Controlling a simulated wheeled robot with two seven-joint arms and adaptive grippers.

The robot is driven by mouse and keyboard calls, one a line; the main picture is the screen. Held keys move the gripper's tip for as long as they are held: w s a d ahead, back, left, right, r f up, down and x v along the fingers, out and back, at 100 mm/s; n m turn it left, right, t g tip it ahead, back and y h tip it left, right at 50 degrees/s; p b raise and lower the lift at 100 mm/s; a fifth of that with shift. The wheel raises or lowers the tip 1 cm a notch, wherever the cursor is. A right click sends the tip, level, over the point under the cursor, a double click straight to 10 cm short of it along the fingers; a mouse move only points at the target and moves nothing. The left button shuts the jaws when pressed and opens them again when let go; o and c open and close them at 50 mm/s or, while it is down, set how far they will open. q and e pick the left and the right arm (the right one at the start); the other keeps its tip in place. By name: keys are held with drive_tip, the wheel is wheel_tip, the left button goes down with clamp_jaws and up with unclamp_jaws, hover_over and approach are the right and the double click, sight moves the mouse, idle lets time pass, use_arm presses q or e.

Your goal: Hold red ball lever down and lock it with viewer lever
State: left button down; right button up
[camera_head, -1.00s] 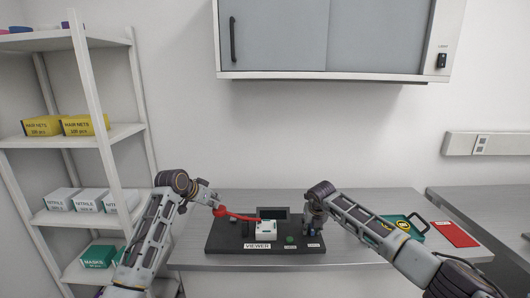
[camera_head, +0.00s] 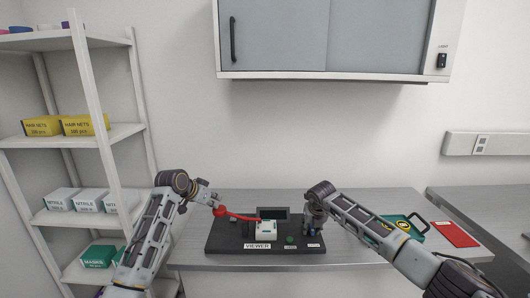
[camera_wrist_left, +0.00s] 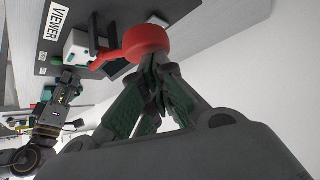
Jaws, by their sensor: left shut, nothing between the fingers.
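The red ball lever (camera_head: 240,216) runs from its red ball at the left to the white block (camera_head: 266,230) on the dark instrument base (camera_head: 222,240). The base carries a VIEWER label (camera_head: 257,246). My left gripper (camera_head: 213,203) is shut and empty at the ball. In the left wrist view its fingertips (camera_wrist_left: 150,68) meet just at the red ball (camera_wrist_left: 147,40), touching or nearly touching it. My right gripper (camera_head: 312,222) is over the right end of the base; its fingers are too small and partly hidden to judge. I cannot make out the viewer lever, which may be behind the right gripper.
A small dark screen (camera_head: 273,213) and a green button (camera_head: 290,240) are on the instrument. A green tray (camera_head: 416,226) and a red folder (camera_head: 454,234) lie to the right on the bench. Shelves (camera_head: 70,135) stand at the left, and a cabinet (camera_head: 330,35) hangs above.

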sight(214, 214)
use_arm(q)
drive_tip(key=shift+a+f, duration=0.15)
drive_tip(key=shift+f, duration=1.65)
drive_tip(key=shift+a+f, duration=0.15)
drive_tip(key=shift+f, duration=1.65)
use_arm(e)
drive_tip(key=c, duration=0.6)
drive_tip(key=shift+o, duration=0.2)
